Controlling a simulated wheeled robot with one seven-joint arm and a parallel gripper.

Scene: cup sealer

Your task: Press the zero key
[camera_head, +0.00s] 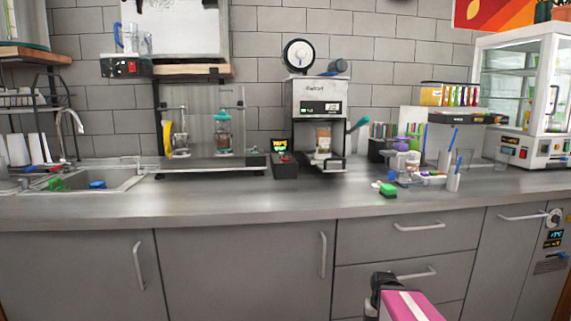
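The cup sealer (303,92) is a silver and black machine standing on the counter right of centre. Its front has a small display (332,107) and tiny marks beside it. I cannot make out which mark, if any, is the zero key. A cup (323,138) sits in its lower bay, and a teal-tipped lever (357,124) sticks out at its right. My gripper (382,281) is the dark end of my magenta arm at the bottom right, in front of the drawers and well below and apart from the machine. Its fingers are too unclear to tell open from shut.
The counter's front strip (250,200) is clear. Drawers and handles (420,226) lie below its edge.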

